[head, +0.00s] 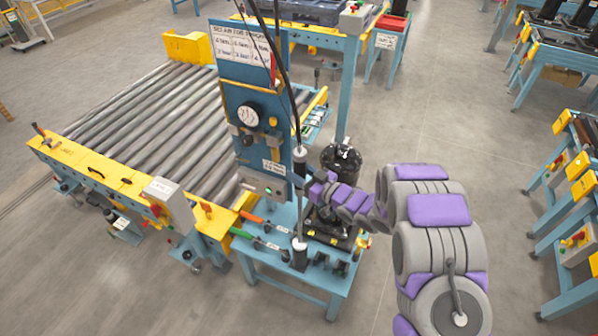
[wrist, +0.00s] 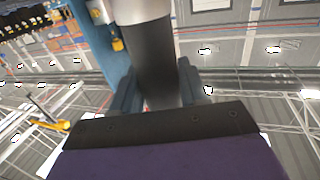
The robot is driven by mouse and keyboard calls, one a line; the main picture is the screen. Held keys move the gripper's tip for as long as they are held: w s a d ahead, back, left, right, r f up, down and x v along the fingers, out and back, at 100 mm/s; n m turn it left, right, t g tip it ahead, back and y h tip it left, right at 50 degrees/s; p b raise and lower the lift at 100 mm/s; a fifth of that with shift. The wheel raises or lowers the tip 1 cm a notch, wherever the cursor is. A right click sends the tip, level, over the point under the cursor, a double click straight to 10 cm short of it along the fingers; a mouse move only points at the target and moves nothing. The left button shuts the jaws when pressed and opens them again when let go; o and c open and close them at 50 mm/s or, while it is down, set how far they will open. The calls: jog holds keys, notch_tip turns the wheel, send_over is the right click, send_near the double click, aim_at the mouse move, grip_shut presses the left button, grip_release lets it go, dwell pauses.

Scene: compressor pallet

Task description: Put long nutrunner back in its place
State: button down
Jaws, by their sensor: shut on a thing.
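The long nutrunner (head: 300,218) stands about upright in front of the blue test panel, with a dark upper body and a slim silver lower shaft. My gripper (head: 306,187) reaches it from the right and is shut on it. In the wrist view, the two fingers (wrist: 157,88) lie either side of the tool's dark cylinder (wrist: 153,55), with a silver section beyond it. The lower end of the nutrunner meets a dark socket (head: 299,260) on the blue bench. I cannot tell whether it is seated there.
The blue panel (head: 245,150) with a gauge stands just left of the tool. Dark cables hang from above. A black compressor (head: 341,158) stands behind my wrist. Orange- and green-handled tools (head: 250,217) lie on the bench's left.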

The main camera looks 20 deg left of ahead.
jog(key=shift+f, duration=0.4)
jog(key=c, duration=0.7)
grip_release()
jog(key=shift+o, duration=1.1)
jog(key=shift+f, duration=0.1)
jog(key=v, duration=1.7)
jog(key=shift+b, duration=0.3)
jog(key=shift+s+d, duration=0.15)
